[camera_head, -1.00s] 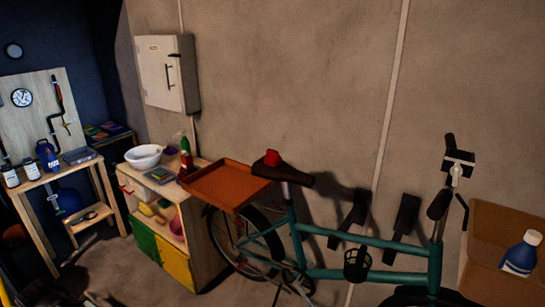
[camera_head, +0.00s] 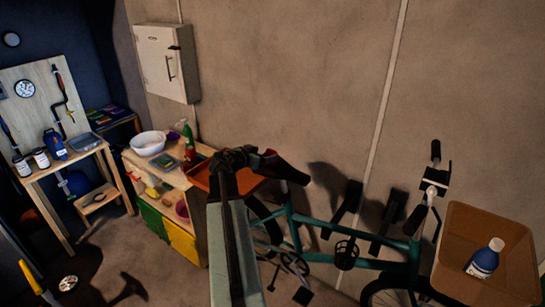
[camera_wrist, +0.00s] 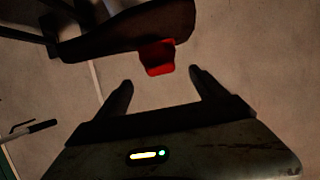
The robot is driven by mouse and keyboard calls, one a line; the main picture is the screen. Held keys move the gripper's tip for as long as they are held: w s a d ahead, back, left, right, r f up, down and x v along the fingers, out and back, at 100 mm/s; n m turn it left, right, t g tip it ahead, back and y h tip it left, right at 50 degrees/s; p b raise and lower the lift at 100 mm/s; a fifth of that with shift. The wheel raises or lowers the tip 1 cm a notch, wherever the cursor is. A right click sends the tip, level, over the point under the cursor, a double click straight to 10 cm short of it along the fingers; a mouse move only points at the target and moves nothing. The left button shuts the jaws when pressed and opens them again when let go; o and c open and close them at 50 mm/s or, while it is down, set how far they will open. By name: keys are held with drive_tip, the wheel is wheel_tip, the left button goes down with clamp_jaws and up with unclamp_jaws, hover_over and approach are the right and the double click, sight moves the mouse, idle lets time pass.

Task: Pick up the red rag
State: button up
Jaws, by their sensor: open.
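The red rag (camera_wrist: 157,57) lies against the dark bicycle saddle (camera_wrist: 120,30) in the wrist view. In the head view only a small red bit of the rag (camera_head: 270,153) shows beside my gripper (camera_head: 240,157), which hides most of it. In the wrist view my gripper (camera_wrist: 162,78) is open and empty. Its two dark fingers point toward the saddle. The rag sits just beyond the gap between the fingertips, and I see no contact.
The teal bicycle (camera_head: 310,235) stands along the concrete wall. An orange tray (camera_head: 200,178) is behind my arm, next to a low shelf (camera_head: 165,180) with a white bowl (camera_head: 148,143). A cardboard box (camera_head: 520,265) with a blue bottle (camera_head: 485,259) is at right.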

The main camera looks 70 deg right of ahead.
sight(271, 153)
drive_tip(key=shift+x, duration=0.9)
drive_tip(key=b+x, duration=0.1)
drive_tip(key=x, duration=0.1)
drive_tip(key=b+x, duration=0.1)
drive_tip(key=x, duration=0.2)
drive_tip(key=shift+w+f+b, duration=0.15)
drive_tip(key=shift+f+b, duration=0.15)
drive_tip(key=shift+f, duration=0.1)
drive_tip(key=shift+a+r, duration=0.1)
drive_tip(key=c, duration=1.5)
